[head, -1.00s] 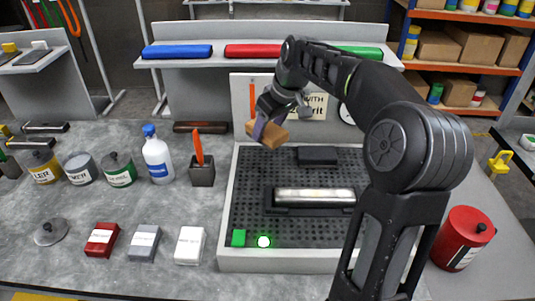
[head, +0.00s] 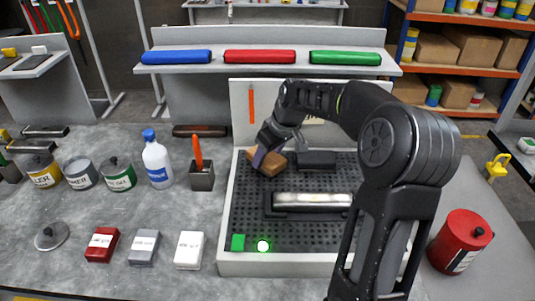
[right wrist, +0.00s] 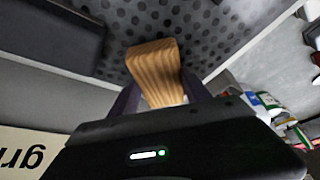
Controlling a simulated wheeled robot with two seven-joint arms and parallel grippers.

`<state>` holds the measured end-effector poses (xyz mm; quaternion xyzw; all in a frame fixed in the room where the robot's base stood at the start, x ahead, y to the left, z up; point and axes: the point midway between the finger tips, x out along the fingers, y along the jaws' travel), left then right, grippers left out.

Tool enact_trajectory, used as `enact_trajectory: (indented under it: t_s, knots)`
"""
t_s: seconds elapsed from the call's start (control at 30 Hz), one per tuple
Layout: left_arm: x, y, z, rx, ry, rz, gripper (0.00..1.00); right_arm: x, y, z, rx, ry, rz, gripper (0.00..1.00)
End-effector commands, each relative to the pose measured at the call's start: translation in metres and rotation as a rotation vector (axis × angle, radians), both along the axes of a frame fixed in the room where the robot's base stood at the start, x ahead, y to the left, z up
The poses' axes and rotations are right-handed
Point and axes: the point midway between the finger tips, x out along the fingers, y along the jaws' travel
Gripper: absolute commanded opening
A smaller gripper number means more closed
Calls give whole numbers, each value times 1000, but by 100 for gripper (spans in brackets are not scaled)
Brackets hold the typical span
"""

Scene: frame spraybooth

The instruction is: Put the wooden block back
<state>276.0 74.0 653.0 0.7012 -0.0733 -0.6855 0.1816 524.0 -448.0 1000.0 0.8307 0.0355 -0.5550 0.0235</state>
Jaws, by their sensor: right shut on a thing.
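The wooden block (head: 268,163) is at the back left of the spray booth's perforated floor (head: 243,208). My right gripper (head: 262,156) is shut on the block, reaching in from the right with the arm bent over the booth. In the right wrist view the block (right wrist: 158,68) sits between the two fingers, with its wood grain showing and the perforated floor close behind it. I cannot tell whether the block touches the floor. My left gripper is not in view.
A dark block (head: 316,160) lies just right of the wooden block. A metal bar in a black holder (head: 312,201) is in front. A cup with an orange-handled tool (head: 202,177) stands left, outside.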

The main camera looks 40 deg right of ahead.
Motion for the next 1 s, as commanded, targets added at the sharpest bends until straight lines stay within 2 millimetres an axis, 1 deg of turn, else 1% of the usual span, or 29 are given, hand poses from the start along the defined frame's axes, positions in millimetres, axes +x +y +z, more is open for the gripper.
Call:
enact_trajectory:
  t_s: [0.17, 0.27, 0.3, 0.53, 0.57, 0.8, 0.9, 1.0]
  knots:
    - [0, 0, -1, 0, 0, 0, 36, 0, 0, 0, 0, -1, 0, 18]
    - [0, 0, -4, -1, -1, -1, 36, 0, 0, -4, 0, -1, 0, 18]
    - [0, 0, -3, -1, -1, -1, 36, 0, 0, -3, 0, 0, 0, 57]
    - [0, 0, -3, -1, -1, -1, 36, 0, 0, -3, 0, 0, 0, 76]
    - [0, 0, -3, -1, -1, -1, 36, 0, 0, -3, 0, 0, 0, 78]
    - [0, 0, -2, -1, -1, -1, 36, 0, 0, -2, 0, 0, 0, 78]
    - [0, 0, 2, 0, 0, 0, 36, 0, 0, 3, 0, 0, 0, 78]
    - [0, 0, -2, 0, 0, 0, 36, -3, -1, 9, -1, -2, 0, 78]
